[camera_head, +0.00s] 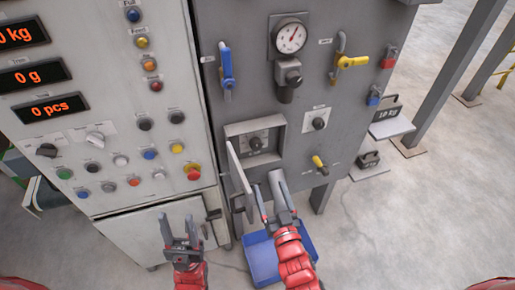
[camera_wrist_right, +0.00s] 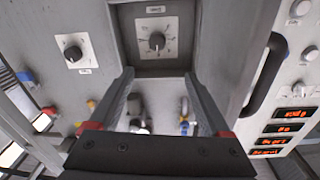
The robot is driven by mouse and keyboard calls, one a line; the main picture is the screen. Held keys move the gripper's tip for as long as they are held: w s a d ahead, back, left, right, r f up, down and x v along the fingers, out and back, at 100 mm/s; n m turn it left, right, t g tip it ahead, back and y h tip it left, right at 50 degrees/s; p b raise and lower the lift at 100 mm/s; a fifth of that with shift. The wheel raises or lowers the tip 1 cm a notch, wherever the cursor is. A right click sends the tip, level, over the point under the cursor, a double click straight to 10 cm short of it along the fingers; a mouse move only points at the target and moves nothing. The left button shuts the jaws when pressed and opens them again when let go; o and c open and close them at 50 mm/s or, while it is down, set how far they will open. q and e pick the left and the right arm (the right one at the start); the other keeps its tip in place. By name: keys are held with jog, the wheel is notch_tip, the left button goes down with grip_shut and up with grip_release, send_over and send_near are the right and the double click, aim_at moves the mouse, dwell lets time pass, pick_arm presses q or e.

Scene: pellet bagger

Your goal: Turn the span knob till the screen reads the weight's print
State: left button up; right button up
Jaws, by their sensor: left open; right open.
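A dark round knob (camera_head: 255,144) on a pale dial plate sits in a recessed box of the grey panel; the right wrist view shows it (camera_wrist_right: 157,41) straight ahead. Its label is too small to read. A grey flap (camera_head: 238,165) stands out from the box's left side. My right gripper (camera_head: 270,203) is open and empty, below and in front of the box, its fingers (camera_wrist_right: 161,78) apart from the knob. My left gripper (camera_head: 178,226) is open and empty before the white cabinet. The screens read 0 kg (camera_head: 22,35), 0 g and 0 pcs. A weight (camera_head: 386,109) is printed 10 kg.
A second knob (camera_head: 319,123) is on the panel right of the box; it also shows in the wrist view (camera_wrist_right: 73,52). Blue (camera_head: 227,68) and yellow (camera_head: 352,62) valve handles and a gauge (camera_head: 292,38) are above. A blue bin (camera_head: 263,262) is on the floor.

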jog(key=p, duration=0.4)
send_near(257, 148)
jog(key=x, duration=0.8)
jog(key=shift+w+r, duration=0.2)
jog(key=shift+w, duration=0.05)
jog(key=shift+w+a+r, duration=0.1)
jog(key=shift+w+a, duration=0.15)
jog(key=shift+w, duration=0.25)
grip_shut()
